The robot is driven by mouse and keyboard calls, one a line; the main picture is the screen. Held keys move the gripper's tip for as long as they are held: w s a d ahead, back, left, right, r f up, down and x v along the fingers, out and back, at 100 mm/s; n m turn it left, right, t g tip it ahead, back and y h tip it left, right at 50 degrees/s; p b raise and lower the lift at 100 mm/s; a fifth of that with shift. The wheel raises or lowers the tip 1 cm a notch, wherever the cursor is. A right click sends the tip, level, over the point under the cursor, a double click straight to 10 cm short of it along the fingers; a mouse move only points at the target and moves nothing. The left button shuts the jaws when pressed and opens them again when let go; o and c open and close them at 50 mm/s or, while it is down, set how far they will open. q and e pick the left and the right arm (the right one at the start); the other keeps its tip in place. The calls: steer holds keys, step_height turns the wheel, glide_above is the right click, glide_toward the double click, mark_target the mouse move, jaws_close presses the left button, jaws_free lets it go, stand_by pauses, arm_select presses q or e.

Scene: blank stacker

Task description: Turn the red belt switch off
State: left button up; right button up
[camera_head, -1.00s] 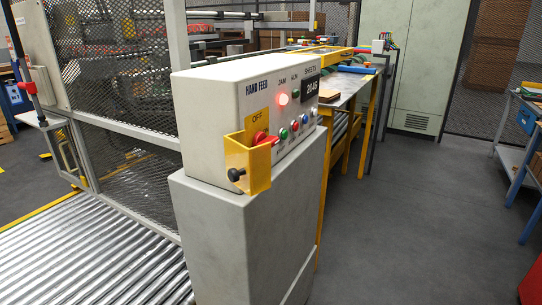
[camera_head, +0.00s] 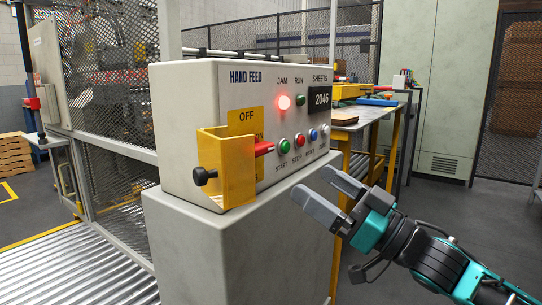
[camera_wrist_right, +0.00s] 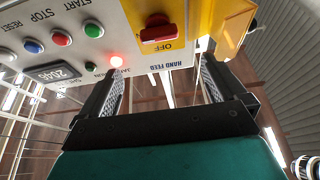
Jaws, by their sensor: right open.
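The red belt switch (camera_head: 264,148) sits on a yellow plate marked OFF (camera_head: 245,118) on the HAND FEED control box. A yellow guard (camera_head: 228,170) with a black knob hides part of it in the head view. Its handle lies sideways there. In the right wrist view the red switch (camera_wrist_right: 162,30) shows on the yellow plate, with the OFF label below it in that picture. My right gripper (camera_head: 332,195) is open and empty, in front of the box, right of the switch and apart from it. Its fingers (camera_wrist_right: 158,85) also show in the wrist view. My left gripper is out of view.
Start, stop and reset buttons (camera_head: 298,139) sit in a row right of the switch. A red JAM lamp (camera_head: 283,102) glows above them. The box stands on a grey pedestal (camera_head: 240,250). A roller conveyor (camera_head: 70,270) lies left, and open floor (camera_head: 440,205) lies right.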

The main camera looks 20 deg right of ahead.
mark_target(265, 149)
steer(key=x, duration=0.9)
steer(key=shift+w+a+r+p, duration=0.1)
steer(key=shift+w+p, duration=0.05)
steer(key=shift+p, duration=0.25)
steer(key=shift+x, duration=0.8)
steer(key=shift+c, duration=0.2)
